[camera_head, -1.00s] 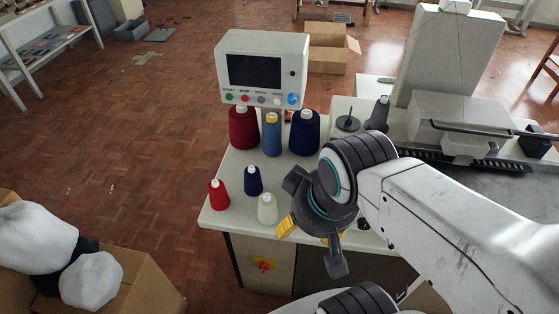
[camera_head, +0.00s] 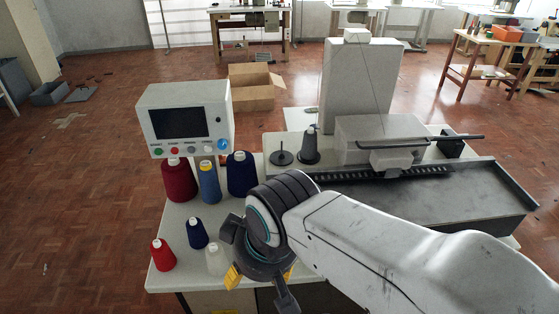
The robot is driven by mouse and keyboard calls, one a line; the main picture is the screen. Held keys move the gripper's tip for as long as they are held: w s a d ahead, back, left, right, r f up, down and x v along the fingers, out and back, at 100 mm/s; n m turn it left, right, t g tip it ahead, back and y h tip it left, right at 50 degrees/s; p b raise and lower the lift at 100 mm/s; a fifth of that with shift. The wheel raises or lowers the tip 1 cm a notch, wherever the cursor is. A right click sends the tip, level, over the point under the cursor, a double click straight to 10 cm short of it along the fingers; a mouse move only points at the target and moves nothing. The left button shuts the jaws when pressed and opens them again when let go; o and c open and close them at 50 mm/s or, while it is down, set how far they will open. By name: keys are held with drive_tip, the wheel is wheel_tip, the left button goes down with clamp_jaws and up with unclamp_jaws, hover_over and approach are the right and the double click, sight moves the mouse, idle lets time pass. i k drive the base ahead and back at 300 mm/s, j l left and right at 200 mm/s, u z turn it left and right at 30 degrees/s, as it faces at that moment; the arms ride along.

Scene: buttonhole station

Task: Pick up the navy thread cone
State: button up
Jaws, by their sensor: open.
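Two navy thread cones stand upright on the white tabletop. The large navy cone (camera_head: 241,174) is at the back, right of a blue cone (camera_head: 209,183) and a dark red cone (camera_head: 177,182). The small navy cone (camera_head: 197,234) is nearer the front, between a small red cone (camera_head: 162,255) and a small white cone (camera_head: 216,260). My gripper (camera_head: 261,281) is open, with yellow pads on its spread fingers, near the table's front edge. It is right of the small cones and partly overlaps the white one in the picture. No cone shows between its fingers.
A control box (camera_head: 185,120) with a screen stands behind the large cones. A grey sewing machine (camera_head: 380,140), a dark cone (camera_head: 310,147) and a black spool stand (camera_head: 281,154) are to the right. The tabletop (camera_head: 177,221) is clear between the cone rows.

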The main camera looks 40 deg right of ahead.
sight(198, 238)
drive_tip(key=i+j+u, duration=0.2)
drive_tip(key=u, duration=0.25)
drive_tip(key=i+j+u, duration=0.2)
drive_tip(key=u, duration=0.25)
drive_tip(key=i+u, duration=0.6)
drive_tip(key=u, duration=0.3)
drive_tip(key=j, duration=0.05)
